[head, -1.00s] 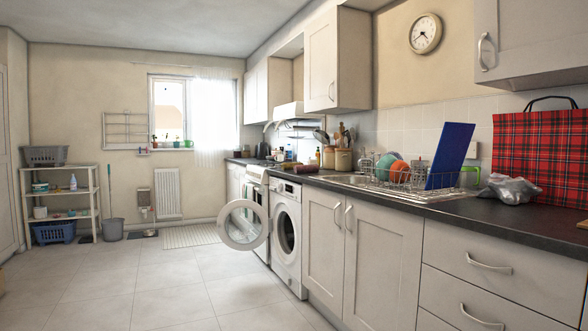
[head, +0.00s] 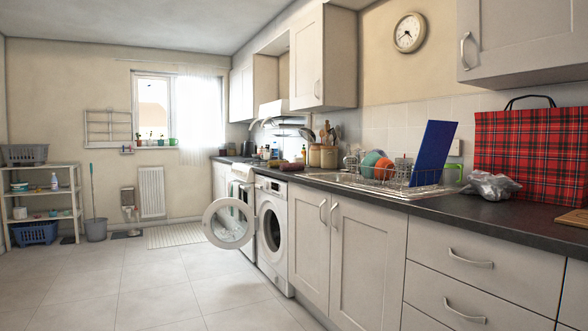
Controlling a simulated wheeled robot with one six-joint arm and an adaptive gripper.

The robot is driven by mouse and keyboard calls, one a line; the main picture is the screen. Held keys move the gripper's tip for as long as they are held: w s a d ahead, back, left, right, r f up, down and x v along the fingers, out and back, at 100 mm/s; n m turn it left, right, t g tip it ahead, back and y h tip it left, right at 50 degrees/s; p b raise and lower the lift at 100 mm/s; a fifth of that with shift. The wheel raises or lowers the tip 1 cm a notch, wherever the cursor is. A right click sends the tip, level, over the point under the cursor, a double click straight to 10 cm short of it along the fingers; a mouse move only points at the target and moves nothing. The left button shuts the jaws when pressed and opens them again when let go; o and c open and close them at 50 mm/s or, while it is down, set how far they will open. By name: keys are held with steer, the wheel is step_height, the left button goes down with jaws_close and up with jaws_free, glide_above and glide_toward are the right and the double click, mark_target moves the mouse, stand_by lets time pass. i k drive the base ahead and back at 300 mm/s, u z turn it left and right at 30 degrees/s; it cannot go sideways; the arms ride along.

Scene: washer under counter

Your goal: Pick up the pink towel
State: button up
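I cannot make out a pink towel for certain. A small dark reddish item (head: 292,166) lies on the counter above the washing machine, too small to tell whether it is cloth. The washing machine (head: 273,251) stands under the counter, and its round door (head: 229,223) is swung open. My gripper is not in view.
The dark counter (head: 500,218) runs along the right, with a dish rack (head: 415,190), a blue board (head: 433,152) and a red tartan bag (head: 532,155). A shelf unit (head: 40,194) stands far left. The tiled floor (head: 130,285) is clear in the middle.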

mark_target(287, 167)
steer(key=u, duration=0.5)
steer(key=i, duration=1.15)
steer(key=u, duration=0.75)
steer(key=i, duration=1.85)
steer(key=z, duration=0.25)
steer(key=i, duration=1.55)
steer(key=z, duration=1.75)
steer(key=i, duration=0.95)
steer(key=z, duration=0.75)
